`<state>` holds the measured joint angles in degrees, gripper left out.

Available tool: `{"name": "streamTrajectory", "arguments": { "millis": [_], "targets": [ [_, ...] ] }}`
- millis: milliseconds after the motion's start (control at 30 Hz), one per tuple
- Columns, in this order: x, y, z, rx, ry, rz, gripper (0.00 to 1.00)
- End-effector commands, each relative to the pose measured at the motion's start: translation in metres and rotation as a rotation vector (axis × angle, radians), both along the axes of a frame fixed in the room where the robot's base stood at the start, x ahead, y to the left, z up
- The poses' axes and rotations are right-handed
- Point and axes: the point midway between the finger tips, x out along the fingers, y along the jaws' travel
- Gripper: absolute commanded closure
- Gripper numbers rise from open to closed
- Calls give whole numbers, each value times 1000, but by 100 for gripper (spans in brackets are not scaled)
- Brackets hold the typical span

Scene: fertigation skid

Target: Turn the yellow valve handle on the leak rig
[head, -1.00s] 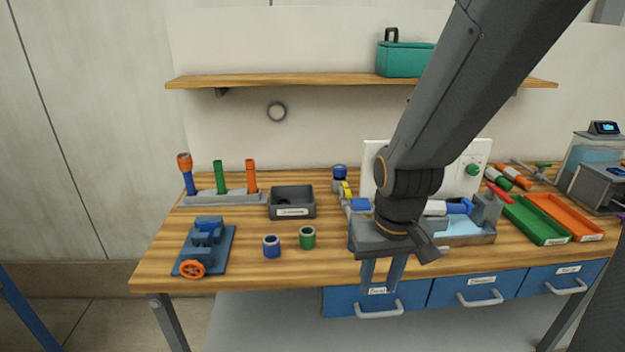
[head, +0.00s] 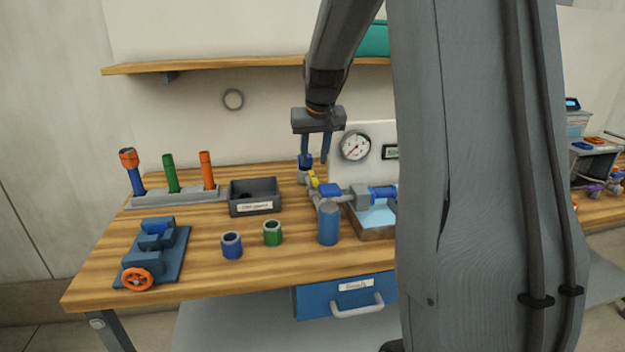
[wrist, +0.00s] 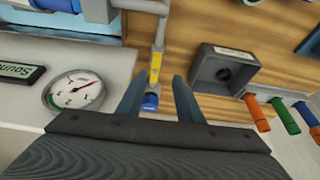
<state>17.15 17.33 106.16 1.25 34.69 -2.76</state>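The leak rig's white panel (head: 345,170) stands at the back of the bench with a round gauge (head: 355,146), partly hidden by my arm. The yellow valve handle (head: 313,179) is small and sits on the grey pipe left of the panel, beside a blue fitting. In the wrist view the yellow handle (wrist: 154,70) lies along the pipe, ahead of and between my fingers. My gripper (head: 315,160) points down above the pipe by the handle, its two blue fingers apart with nothing between them. It also shows in the wrist view (wrist: 157,85). I see no contact with the handle.
A dark grey bin (head: 255,197) stands left of the rig. A blue cylinder (head: 328,222) stands in front of it. A blue vise (head: 152,250), two short rings and a rack of coloured tools are further left. A wooden shelf (head: 240,65) is above.

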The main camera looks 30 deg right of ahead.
Motion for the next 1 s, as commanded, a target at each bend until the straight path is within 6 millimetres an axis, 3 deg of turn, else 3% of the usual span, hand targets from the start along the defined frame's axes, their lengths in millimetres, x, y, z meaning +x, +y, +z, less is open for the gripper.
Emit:
{"name": "streamTrajectory", "arguments": {
  "millis": [167,633,1000],
  "targets": [
    [13,-14,-6,-3,-11,-13,67],
    [34,-20,-63,-3,-10,-13,67],
    [37,-20,-68,-3,-12,-13,67]
  ]
}}
